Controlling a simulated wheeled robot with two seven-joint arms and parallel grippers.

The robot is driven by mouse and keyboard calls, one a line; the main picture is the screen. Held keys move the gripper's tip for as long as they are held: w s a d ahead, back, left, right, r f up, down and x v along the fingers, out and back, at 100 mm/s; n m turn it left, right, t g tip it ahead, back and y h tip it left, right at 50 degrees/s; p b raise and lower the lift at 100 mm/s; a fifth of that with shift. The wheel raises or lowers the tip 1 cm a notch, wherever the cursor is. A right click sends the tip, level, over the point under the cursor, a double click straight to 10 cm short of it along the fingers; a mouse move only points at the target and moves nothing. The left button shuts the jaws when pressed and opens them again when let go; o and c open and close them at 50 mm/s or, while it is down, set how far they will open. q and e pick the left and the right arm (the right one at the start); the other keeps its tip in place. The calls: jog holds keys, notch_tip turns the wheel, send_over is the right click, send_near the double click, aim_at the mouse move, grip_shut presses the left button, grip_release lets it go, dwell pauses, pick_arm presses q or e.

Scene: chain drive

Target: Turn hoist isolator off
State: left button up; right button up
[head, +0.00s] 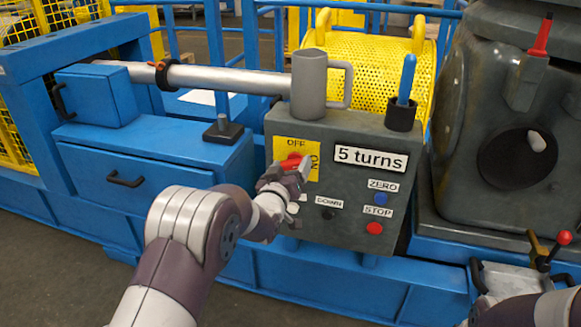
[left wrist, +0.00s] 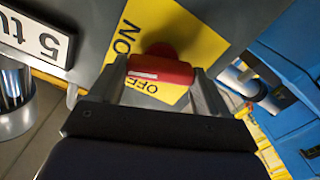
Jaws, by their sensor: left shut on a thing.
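The hoist isolator is a red rotary handle (head: 291,161) on a yellow plate (head: 313,147) at the left of the grey control box (head: 340,222). The plate reads OFF at the top and ON at the right. My left gripper (head: 287,175) is shut on the handle. In the left wrist view the handle (left wrist: 160,71) sits between the two fingers (left wrist: 158,82), across the plate (left wrist: 185,30). A white mark shows near its left end, close to both the ON and OFF lettering. The fingers partly cover the handle in the head view. My right gripper is out of view.
The box carries a "5 turns" label (head: 370,159), a blue ZERO button (head: 381,198), a red STOP button (head: 375,228) and a black button (head: 328,213). A grey mug (head: 309,85) and a holder with a blue-handled tool (head: 406,80) stand on top.

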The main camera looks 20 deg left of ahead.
pick_arm(q)
jog(key=n, duration=0.7)
jog(key=shift+a+r+p, duration=0.1)
jog(key=shift+a+p, duration=0.05)
jog(key=shift+p, duration=0.15)
jog(key=n, duration=0.6)
jog(key=shift+n+p, duration=0.3)
jog(key=shift+w, duration=0.1)
jog(key=o, duration=1)
jog(key=shift+f, duration=0.25)
jog(key=s+p, duration=0.1)
jog(key=s, duration=0.3)
jog(key=s+p, duration=0.1)
jog(key=s, duration=0.3)
jog(key=s+p, duration=0.1)
jog(key=s, duration=0.3)
jog(key=shift+s+a, duration=0.25)
jog(key=shift+s, duration=0.05)
